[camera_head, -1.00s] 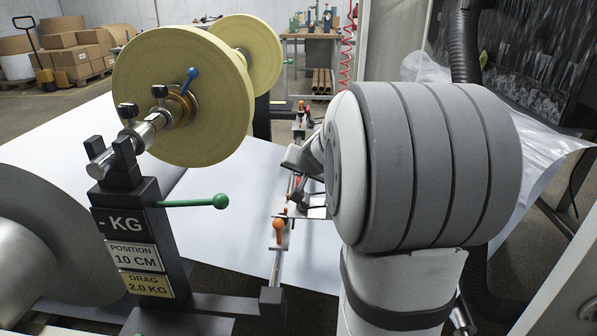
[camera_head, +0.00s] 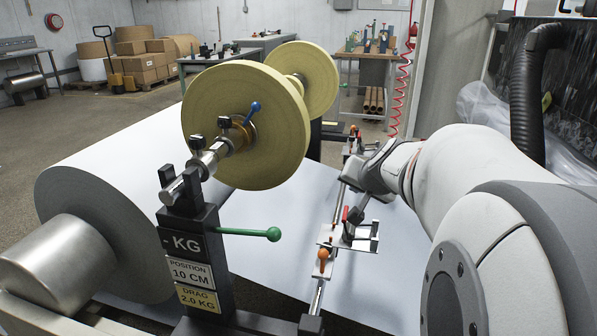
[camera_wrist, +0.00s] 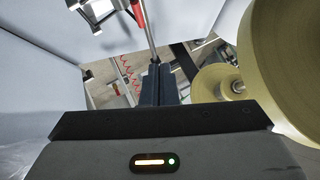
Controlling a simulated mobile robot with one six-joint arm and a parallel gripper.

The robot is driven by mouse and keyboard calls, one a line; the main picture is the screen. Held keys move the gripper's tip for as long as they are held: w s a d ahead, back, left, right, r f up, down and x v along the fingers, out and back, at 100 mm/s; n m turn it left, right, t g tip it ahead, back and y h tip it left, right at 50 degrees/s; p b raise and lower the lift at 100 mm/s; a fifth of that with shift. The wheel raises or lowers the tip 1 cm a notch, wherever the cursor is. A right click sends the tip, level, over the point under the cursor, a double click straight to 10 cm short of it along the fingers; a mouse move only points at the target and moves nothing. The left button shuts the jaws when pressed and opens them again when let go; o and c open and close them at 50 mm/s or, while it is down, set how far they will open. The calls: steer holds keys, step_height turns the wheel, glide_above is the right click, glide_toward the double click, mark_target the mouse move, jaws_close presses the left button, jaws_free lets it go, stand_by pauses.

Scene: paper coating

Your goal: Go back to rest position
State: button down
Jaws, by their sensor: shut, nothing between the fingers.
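My gripper (camera_wrist: 162,68) shows in the wrist view as two dark fingers close together, with nothing between them. In the head view my arm reaches in from the right. Its grey wrist and dark gripper (camera_head: 356,208) end over the metal rail (camera_head: 333,228), close to a metal bracket (camera_head: 362,239) with a red handle. I cannot tell whether they touch. In the wrist view the red handle (camera_wrist: 138,14) and rail (camera_wrist: 150,40) lie beyond the fingertips. The rest position itself is not marked in view.
Yellow tape rolls (camera_head: 250,125) on a shaft stand left of the gripper, above a black stand (camera_head: 190,250) with a green lever (camera_head: 248,233). A large paper roll (camera_head: 105,215) is farther left. A black hose (camera_head: 527,95) and clear plastic sheet (camera_head: 490,118) are at the right.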

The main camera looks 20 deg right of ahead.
steer(key=s+a+r+n+g+y+p, duration=0.1)
steer(key=s+a+r+n+g+p, duration=0.1)
steer(key=s+a+r+p, duration=0.35)
steer(key=s+a+r+n+g+y+p, duration=0.1)
steer(key=s+a+r+n+y+p, duration=0.15)
steer(key=a+p, duration=0.55)
steer(key=s+a+r+n+g+h+p, duration=0.1)
steer(key=s+r+n+g+p, duration=0.1)
steer(key=s+p, duration=0.3)
steer(key=s+a+r+n+g+p, duration=0.1)
steer(key=s+a+r+g+p, duration=0.1)
steer(key=s+r+p, duration=0.3)
steer(key=shift+s+n+h+p, duration=0.35)
steer(key=shift+s+p, duration=0.4)
steer(key=shift+p, duration=0.1)
